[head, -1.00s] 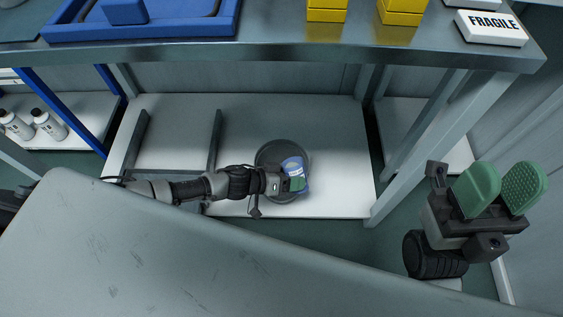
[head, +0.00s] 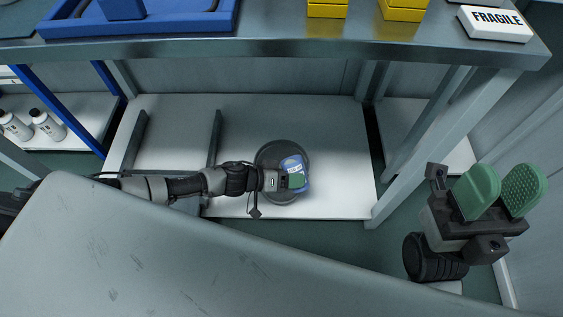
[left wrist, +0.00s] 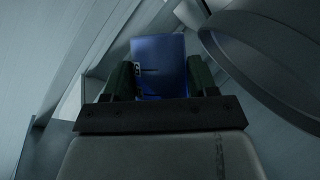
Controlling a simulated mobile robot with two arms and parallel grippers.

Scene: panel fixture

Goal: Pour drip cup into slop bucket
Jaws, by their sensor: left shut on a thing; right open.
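The blue cup (head: 291,164) with a pale label is the drip cup. My left gripper (head: 297,181) is shut on it and holds it over the dark round slop bucket (head: 266,156) on the lower shelf. The cup looks tilted. Its contents cannot be made out. In the left wrist view the cup (left wrist: 160,66) sits between the green fingers of my left gripper (left wrist: 161,82), and the bucket's curved wall (left wrist: 272,60) shows at the upper right. My right gripper (head: 500,190) is open and empty at the right, outside the bench leg.
The bench top (head: 280,48) lies above, with a blue tray (head: 150,27), yellow blocks (head: 402,10) and a FRAGILE box (head: 495,24) on it. A bench leg (head: 440,150) stands right of the shelf (head: 345,185). White bottles (head: 46,124) stand at the left.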

